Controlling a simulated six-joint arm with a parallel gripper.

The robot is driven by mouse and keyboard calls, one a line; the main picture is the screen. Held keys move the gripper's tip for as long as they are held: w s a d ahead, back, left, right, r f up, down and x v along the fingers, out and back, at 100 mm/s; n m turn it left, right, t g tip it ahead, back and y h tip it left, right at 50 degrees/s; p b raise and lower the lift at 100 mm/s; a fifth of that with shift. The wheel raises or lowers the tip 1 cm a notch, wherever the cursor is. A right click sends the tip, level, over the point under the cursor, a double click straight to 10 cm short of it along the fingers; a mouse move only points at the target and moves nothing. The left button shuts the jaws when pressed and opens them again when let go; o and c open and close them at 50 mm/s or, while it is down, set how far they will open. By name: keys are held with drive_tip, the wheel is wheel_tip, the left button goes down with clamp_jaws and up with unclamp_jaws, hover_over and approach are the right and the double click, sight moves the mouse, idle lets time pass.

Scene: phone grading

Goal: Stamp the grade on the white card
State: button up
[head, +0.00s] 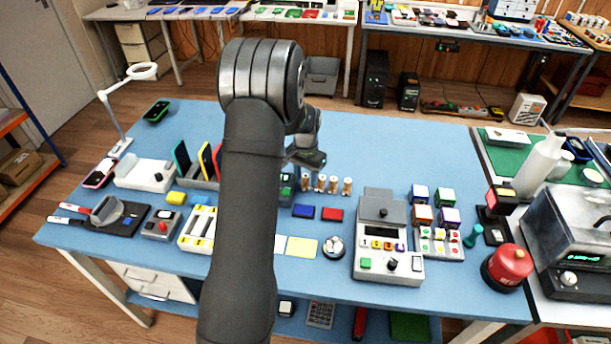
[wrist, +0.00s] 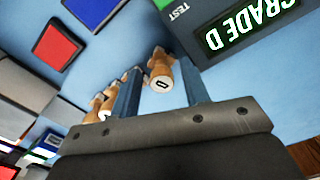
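Several wooden-handled stamps (head: 333,185) stand in a row on the blue table. In the wrist view, a stamp marked D (wrist: 158,75) shows between the two fingers of my gripper (wrist: 158,85), with a gap on each side. My gripper is open; it also shows in the head view (head: 306,158), behind the stamp row and partly hidden by my arm. Other stamps (wrist: 103,103) lie beyond the left finger. The white card (head: 280,243) is partly hidden by my arm, left of a yellow card (head: 301,248). A dark tester (wrist: 245,35) displays GRADE D.
A blue pad (head: 303,211) and a red pad (head: 332,215) lie in front of the stamps. A bell (head: 333,246) and a grey machine with buttons (head: 388,240) stand near the front edge. The back of the table is mostly clear.

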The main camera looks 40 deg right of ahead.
drive_tip(key=shift+w+r, duration=0.1)
drive_tip(key=shift+w, duration=0.05)
wheel_tip(320, 180, up, 17)
drive_tip(key=shift+r, duration=0.15)
idle(0.4)
wheel_tip(320, 180, down, 17)
drive_tip(key=shift+r, duration=0.2)
idle(0.6)
idle(0.8)
